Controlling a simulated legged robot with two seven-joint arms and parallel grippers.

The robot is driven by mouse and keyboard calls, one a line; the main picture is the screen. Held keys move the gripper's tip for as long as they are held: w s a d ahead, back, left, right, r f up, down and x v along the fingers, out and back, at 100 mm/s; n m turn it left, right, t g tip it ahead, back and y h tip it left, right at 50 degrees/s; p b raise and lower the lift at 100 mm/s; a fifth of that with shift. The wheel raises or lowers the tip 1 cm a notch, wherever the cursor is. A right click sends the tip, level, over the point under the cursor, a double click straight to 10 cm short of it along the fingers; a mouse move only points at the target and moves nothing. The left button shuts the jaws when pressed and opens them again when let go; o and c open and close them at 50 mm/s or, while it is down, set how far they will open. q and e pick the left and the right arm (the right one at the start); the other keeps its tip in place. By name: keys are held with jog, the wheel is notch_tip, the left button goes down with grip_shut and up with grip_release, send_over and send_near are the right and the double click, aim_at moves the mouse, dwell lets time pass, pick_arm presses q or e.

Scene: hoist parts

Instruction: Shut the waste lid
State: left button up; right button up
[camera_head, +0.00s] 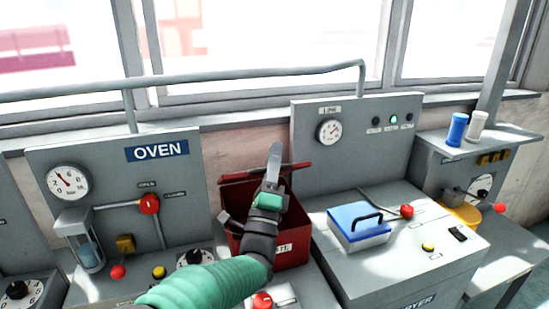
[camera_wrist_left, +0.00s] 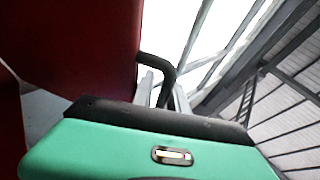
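The red waste bin (camera_head: 296,222) stands between the oven panel and the dryer unit, with its top open. Its red lid (camera_head: 238,176) is raised at the back and shows as a narrow strip. My left gripper (camera_head: 274,158) is over the bin, in front of the lid, and hides part of both. In the left wrist view, a large red panel (camera_wrist_left: 75,45) fills the upper left, and a black bent handle (camera_wrist_left: 158,62) runs from it down between my grey fingers. I cannot tell whether the fingers press on it. My right gripper is not in view.
A blue-lidded box (camera_head: 358,222) sits on the dryer top right of the bin. The oven panel (camera_head: 110,185), with a gauge and red knobs, is on the left. A grey rail (camera_head: 240,75) runs above. Blue and white cylinders (camera_head: 457,129) stand at right.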

pick_arm(q)
jog(key=b+v, duration=0.1)
jog(key=v, duration=1.5)
jog(key=shift+s+f, duration=0.2)
jog(key=shift+s, duration=0.15)
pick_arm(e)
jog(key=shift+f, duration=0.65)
pick_arm(q)
jog(key=shift+a, duration=0.1)
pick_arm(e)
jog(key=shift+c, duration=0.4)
